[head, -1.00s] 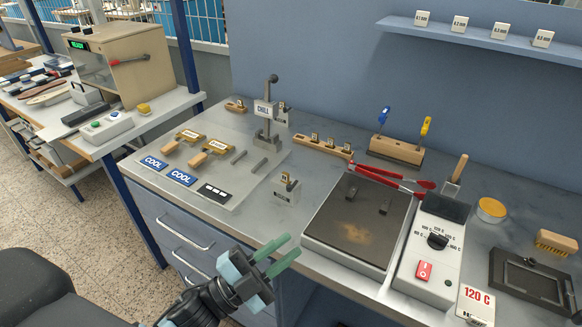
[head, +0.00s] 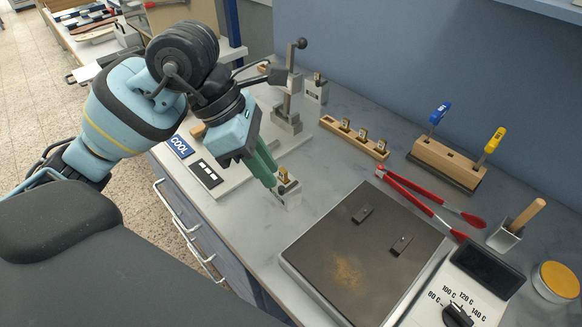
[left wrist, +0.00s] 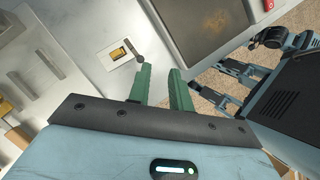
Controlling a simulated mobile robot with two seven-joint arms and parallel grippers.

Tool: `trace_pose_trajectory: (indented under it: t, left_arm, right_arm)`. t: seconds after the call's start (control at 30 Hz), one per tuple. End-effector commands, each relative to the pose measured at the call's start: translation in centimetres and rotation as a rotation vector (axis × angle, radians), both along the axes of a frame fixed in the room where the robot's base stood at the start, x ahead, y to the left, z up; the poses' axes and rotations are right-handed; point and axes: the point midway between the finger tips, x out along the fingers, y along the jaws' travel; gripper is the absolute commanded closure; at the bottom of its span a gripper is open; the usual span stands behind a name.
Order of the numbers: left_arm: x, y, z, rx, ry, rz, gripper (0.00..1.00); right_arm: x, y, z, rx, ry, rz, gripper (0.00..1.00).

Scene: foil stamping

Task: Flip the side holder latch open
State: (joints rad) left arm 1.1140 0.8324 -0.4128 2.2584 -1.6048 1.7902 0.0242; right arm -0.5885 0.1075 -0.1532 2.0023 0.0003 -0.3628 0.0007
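The side holder (head: 292,197) is a small grey metal block on the bench, left of the hot plate, with a brass piece in its top. In the left wrist view the side holder (left wrist: 111,62) shows from above, with its dark latch lever (left wrist: 135,51) slanting across the end of the slot. My left gripper (head: 270,180) reaches down beside the holder. Its green fingers (left wrist: 160,70) are apart with nothing between them. One fingertip appears very close to the latch's lower end; I cannot tell whether they touch.
The hot plate (head: 330,265) lies to the right with two small dark blocks on it. A wooden rack (head: 355,140), red tongs (head: 430,207) and a control box (head: 480,285) are further right.

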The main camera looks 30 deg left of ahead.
Motion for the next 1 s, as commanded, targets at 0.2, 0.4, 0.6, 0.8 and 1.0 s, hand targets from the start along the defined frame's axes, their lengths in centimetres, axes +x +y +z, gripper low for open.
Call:
trace_pose_trajectory:
  t: [0.2, 0.4, 0.6, 0.8, 1.0]
  left_arm:
    - [0.8, 2.2, 0.9, 0.113, -0.059, 0.038, 0.79]
    - [0.9, 2.1, 0.5, 0.112, -0.057, 0.038, 0.79]
    - [1.2, 1.2, -1.9, 0.110, -0.052, 0.036, 0.79]
    - [1.8, 0.2, -4.6, 0.108, -0.054, 0.036, 0.79]
    - [2.1, -0.4, -6.1, 0.108, -0.056, 0.036, 0.79]
  right_arm:
    - [-0.3, 0.0, -0.3, 0.000, 0.007, 0.001, 1.00]
    - [-1.2, 0.0, -0.6, -0.001, 0.026, 0.002, 1.00]
    - [-1.8, 0.0, -1.0, 0.000, 0.039, 0.003, 1.00]
    - [-1.8, 0.0, -1.1, -0.002, 0.040, 0.004, 1.00]
    - [-1.2, 0.0, -1.1, -0.001, 0.029, 0.004, 1.00]
